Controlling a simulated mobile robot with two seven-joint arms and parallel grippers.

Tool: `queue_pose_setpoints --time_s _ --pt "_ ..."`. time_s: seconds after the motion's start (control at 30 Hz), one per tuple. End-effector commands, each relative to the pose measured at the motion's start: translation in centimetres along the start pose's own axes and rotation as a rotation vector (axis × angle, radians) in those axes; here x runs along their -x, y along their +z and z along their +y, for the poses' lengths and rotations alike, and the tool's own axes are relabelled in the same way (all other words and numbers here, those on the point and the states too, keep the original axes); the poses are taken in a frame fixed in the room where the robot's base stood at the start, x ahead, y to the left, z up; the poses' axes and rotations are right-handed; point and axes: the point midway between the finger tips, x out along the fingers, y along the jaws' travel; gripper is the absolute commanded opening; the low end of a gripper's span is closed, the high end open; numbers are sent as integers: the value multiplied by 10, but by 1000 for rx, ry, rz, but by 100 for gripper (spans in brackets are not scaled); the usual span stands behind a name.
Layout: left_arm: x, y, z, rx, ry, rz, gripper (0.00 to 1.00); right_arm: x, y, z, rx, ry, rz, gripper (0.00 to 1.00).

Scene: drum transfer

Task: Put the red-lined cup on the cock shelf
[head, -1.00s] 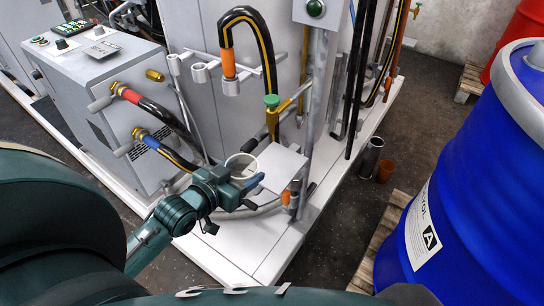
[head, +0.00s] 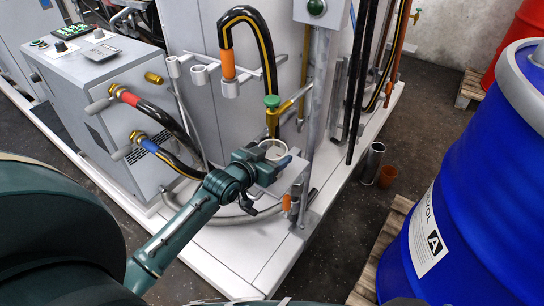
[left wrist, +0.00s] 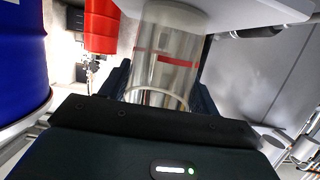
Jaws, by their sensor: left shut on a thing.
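The clear cup with a red line (left wrist: 165,60) is between the fingers of my left gripper (left wrist: 160,88) in the left wrist view. In the head view my left gripper (head: 272,163) is shut on the cup (head: 276,150), whose pale round rim shows. The cup is over or at the small grey-white shelf (head: 289,180), below the green-handled cock (head: 272,102). The gripper hides part of the shelf, and I cannot tell whether the cup's base touches it. My right gripper is not in view.
An upright metal post (head: 318,90) and an orange-handled valve (head: 287,202) stand close to the shelf. Black-and-yellow hoses (head: 268,60) hang behind. A blue drum (head: 480,180) is at the right.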

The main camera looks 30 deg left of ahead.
Motion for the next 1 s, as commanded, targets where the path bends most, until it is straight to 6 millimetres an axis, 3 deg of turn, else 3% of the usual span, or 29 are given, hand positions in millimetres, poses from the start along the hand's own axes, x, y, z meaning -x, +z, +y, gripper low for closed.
queue_pose_setpoints --time_s 0.27,0.3,0.57,0.87,1.0 --pt "0 2 0 0 0 0 37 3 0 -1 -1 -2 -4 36" --pt "0 2 0 0 0 0 63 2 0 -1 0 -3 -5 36" --pt "0 2 0 0 0 1 84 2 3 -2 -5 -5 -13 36" --pt "1 -3 0 0 0 2 84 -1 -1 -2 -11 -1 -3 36" --pt "19 -1 0 0 0 -2 84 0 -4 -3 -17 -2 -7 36"
